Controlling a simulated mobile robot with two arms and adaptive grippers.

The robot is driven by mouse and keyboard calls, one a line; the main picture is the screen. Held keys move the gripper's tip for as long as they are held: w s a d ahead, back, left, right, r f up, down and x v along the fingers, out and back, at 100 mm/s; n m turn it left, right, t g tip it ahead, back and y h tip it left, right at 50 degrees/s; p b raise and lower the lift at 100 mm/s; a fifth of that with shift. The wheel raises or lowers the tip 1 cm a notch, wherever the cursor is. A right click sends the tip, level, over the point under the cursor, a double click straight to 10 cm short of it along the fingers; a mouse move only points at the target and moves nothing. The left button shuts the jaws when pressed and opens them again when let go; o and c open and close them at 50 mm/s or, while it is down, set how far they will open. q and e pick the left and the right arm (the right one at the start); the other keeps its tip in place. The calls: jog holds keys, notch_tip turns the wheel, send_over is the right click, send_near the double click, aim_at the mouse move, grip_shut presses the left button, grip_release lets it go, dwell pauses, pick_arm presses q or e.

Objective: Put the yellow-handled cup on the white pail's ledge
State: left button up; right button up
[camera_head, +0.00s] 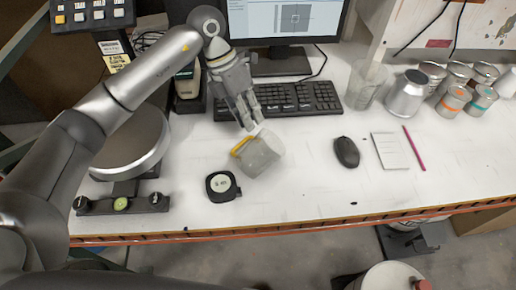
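The cup (263,155) is translucent grey with a yellow handle (241,147) on its left side. It looks tilted, above or on the white worktop in front of the keyboard. My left gripper (251,121) reaches down from above, with its fingertips at the cup's upper edge near the handle. I cannot tell whether the fingers are closed on the cup or only close to it. The white pail (388,277) stands low in front of the table, cut off by the bottom edge; its ledge is not clear. My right gripper is not in view.
The worktop holds a tape measure (222,185), a black mouse (346,152), a notepad (390,150), a pink pencil (414,148), a keyboard (290,100), a clear beaker (366,84) and several cans at the right. A round scale (130,143) stands left. The table's orange front edge (290,226) lies between cup and pail.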

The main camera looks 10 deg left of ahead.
pick_arm(q)
jog(key=w+a+y, duration=0.1)
jog(key=a+y, duration=0.1)
jog(key=a, duration=0.3)
jog(key=p, duration=0.1)
send_over(239, 144)
jog(key=a, duration=0.1)
jog(key=shift+n, duration=0.3)
jog(key=f, duration=0.4)
jog(key=shift+w+a+f, duration=0.2)
jog(key=shift+w+f, duration=0.05)
jog(key=shift+w, duration=0.15)
jog(key=p+x, duration=0.3)
jog(key=x, duration=0.1)
jog(key=shift+s+d+f, duration=0.15)
jog(key=shift+f, duration=0.65)
grip_shut()
